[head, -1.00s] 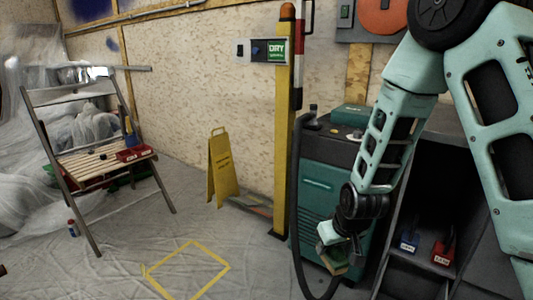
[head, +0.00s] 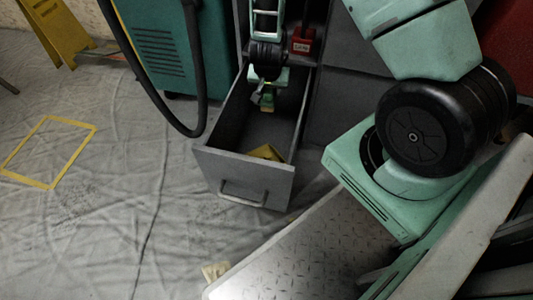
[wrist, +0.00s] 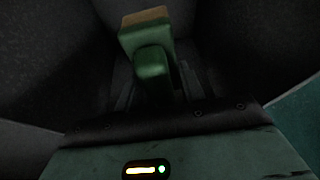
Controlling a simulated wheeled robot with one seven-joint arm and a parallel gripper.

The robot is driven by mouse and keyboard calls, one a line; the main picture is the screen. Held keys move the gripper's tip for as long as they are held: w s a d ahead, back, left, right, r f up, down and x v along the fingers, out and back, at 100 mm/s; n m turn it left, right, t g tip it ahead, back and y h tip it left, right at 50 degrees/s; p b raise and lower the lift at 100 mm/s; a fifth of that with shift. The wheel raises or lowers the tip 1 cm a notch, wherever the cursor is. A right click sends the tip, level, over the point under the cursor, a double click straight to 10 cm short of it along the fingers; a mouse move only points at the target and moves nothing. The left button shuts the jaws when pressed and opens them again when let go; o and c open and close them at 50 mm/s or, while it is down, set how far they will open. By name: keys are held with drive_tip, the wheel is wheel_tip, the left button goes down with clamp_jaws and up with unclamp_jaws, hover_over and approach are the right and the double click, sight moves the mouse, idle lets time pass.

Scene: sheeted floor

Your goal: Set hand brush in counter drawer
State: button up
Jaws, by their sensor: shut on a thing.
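The hand brush has a green handle and a tan part; it shows in the wrist view (wrist: 146,38) and as a small green and tan piece in the head view (head: 267,103). My gripper (head: 265,92) is shut on the brush, pointing down over the rear part of the open counter drawer (head: 240,180). The drawer is grey, pulled well out, with a handle on its front. The brush hangs at or just inside the drawer opening; I cannot tell whether it touches the bottom. Dark surfaces surround it in the wrist view.
A yellow object (head: 266,152) lies inside the drawer near its front. A red bin (head: 303,40) sits on the shelf above. A green machine (head: 165,45) with a black hose (head: 170,115) stands left. Sheeted floor with a yellow taped square (head: 48,150) is clear at left.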

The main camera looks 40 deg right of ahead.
sight(269, 101)
drive_tip(key=shift+m, duration=0.6)
drive_tip(key=f, duration=0.1)
drive_tip(key=d+f+b, duration=0.1)
drive_tip(key=f, duration=0.2)
drive_tip(key=shift+d+f+b, duration=0.2)
drive_tip(key=shift+d+b, duration=0.05)
drive_tip(key=shift+b, duration=0.05)
wheel_tip(269, 101, down, 10)
drive_tip(key=b, duration=0.6)
drive_tip(key=shift+r+b, duration=0.15)
drive_tip(key=shift+b, duration=0.15)
drive_tip(key=shift+r, duration=0.15)
drive_tip(key=o, duration=1.1)
drive_tip(key=p+v, duration=0.2)
drive_tip(key=v, duration=0.1)
drive_tip(key=p+v, duration=0.2)
drive_tip(key=v, duration=0.2)
drive_tip(key=p+v, duration=0.2)
drive_tip(key=v, duration=0.2)
drive_tip(key=shift+w+a+p, duration=0.1)
drive_tip(key=shift+w+p, duration=0.2)
drive_tip(key=shift+p, duration=0.1)
drive_tip(key=shift+s+a+r, duration=0.2)
drive_tip(key=shift+r, duration=0.25)
